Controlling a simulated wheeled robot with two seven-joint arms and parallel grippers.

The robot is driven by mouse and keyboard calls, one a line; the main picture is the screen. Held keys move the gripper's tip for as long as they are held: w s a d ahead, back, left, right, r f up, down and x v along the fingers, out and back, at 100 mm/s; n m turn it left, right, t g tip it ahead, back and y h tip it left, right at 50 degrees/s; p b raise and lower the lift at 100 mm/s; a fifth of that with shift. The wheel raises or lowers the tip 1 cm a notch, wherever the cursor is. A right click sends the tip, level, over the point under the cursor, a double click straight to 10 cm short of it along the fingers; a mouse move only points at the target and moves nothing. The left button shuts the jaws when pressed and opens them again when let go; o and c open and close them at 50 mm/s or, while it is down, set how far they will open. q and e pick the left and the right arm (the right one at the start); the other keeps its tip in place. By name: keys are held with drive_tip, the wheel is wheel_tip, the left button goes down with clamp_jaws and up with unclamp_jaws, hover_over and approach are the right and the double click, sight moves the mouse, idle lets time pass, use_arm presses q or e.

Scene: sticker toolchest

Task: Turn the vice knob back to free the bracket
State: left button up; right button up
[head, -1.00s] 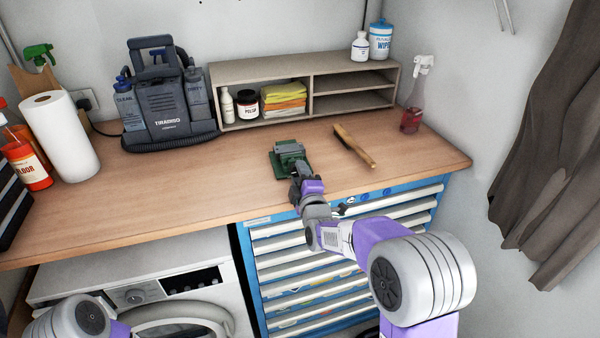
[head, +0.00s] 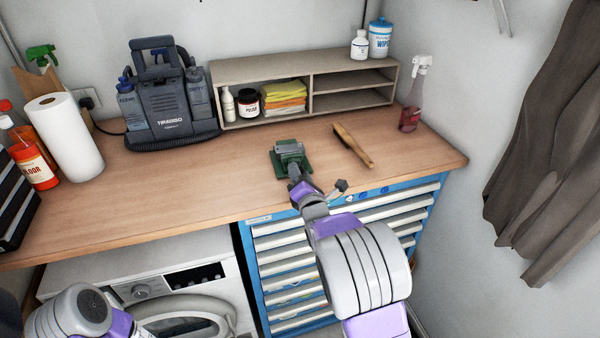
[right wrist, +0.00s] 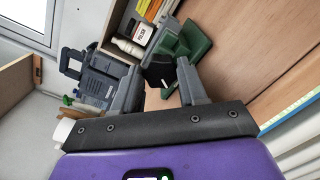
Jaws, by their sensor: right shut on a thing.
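The green vice (head: 293,163) stands on the wooden workbench near its front edge; it also shows in the right wrist view (right wrist: 192,42). A grey piece (head: 288,147) sits at the top of the vice; I cannot tell clearly whether it is the bracket or a jaw. My right gripper (head: 294,175) is at the front of the vice. In the right wrist view a dark knob (right wrist: 158,70) lies between its fingers, and the gripper is shut on it. In the head view the knob is hidden by the gripper. My left arm shows at the lower left, its gripper out of view.
A wooden-handled brush (head: 352,145) lies right of the vice. Behind stand a grey shelf unit (head: 310,82), a dark cleaning machine (head: 168,105) and a spray bottle (head: 410,112). A blue drawer chest (head: 246,245) is below. The bench left of the vice is clear.

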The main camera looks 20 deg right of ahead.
drive_tip(key=n, duration=0.3)
drive_tip(key=shift+n, duration=0.4)
drive_tip(key=n, duration=0.2)
drive_tip(key=shift+a+n, duration=0.1)
drive_tip(key=shift+n, duration=0.3)
drive_tip(key=n, duration=0.2)
drive_tip(key=shift+n, duration=0.3)
drive_tip(key=shift+n+b, duration=0.7)
drive_tip(key=shift+n, duration=1)
drive_tip(key=o, duration=1.1)
drive_tip(key=shift+c, duration=0.2)
drive_tip(key=s, duration=0.7)
drive_tip(key=shift+s, duration=0.3)
